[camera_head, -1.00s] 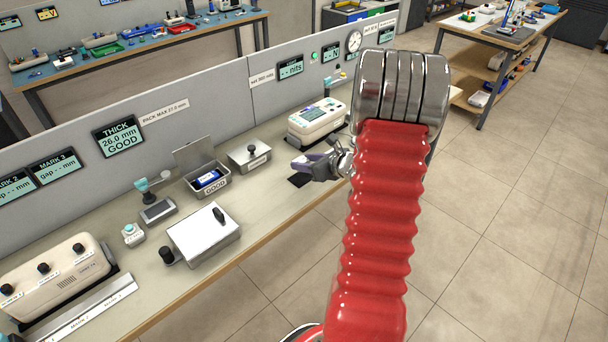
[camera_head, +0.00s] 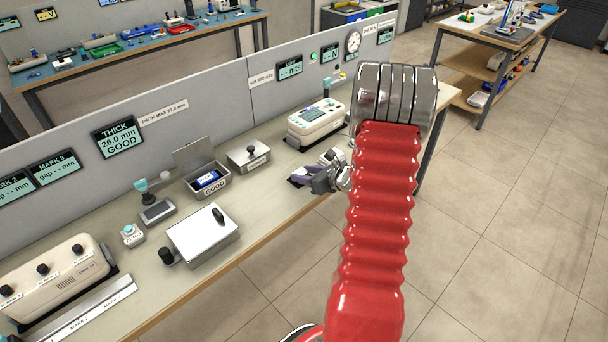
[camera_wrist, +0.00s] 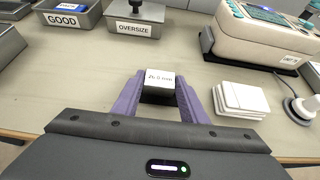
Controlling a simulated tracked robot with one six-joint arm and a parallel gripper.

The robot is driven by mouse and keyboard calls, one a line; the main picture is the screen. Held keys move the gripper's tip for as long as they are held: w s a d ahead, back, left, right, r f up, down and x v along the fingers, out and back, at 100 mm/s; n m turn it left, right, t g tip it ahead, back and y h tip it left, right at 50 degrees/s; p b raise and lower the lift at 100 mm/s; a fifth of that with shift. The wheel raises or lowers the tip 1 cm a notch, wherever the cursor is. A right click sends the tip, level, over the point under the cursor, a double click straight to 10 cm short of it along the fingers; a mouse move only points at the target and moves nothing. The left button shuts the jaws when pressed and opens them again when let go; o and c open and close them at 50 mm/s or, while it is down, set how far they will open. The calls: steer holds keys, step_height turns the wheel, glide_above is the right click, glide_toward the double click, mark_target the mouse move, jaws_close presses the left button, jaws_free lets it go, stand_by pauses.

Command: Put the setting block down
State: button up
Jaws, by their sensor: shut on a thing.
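The setting block (camera_wrist: 160,80) is a small block with a pale top marked 26.0 mm and a dark front. It sits between the two purple fingers of my gripper (camera_wrist: 160,88) in the wrist view, and the fingers are closed on its sides. In the head view my gripper (camera_head: 300,177) is low over the bench (camera_head: 262,205), near its front edge. The block is not clear there. I cannot tell whether its underside touches the bench.
White stacked plates (camera_wrist: 240,98) lie right of the block. A cream instrument (camera_wrist: 268,35) stands behind them. The GOOD bin (camera_head: 213,192), holding a blue item, and the OVERSIZE box (camera_head: 249,157) are to the left. Bare bench lies between box and gripper.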

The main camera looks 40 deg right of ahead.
steer(key=o, duration=1.3)
steer(key=shift+f, duration=0.1)
steer(key=shift+c, duration=0.2)
steer(key=v, duration=1.2)
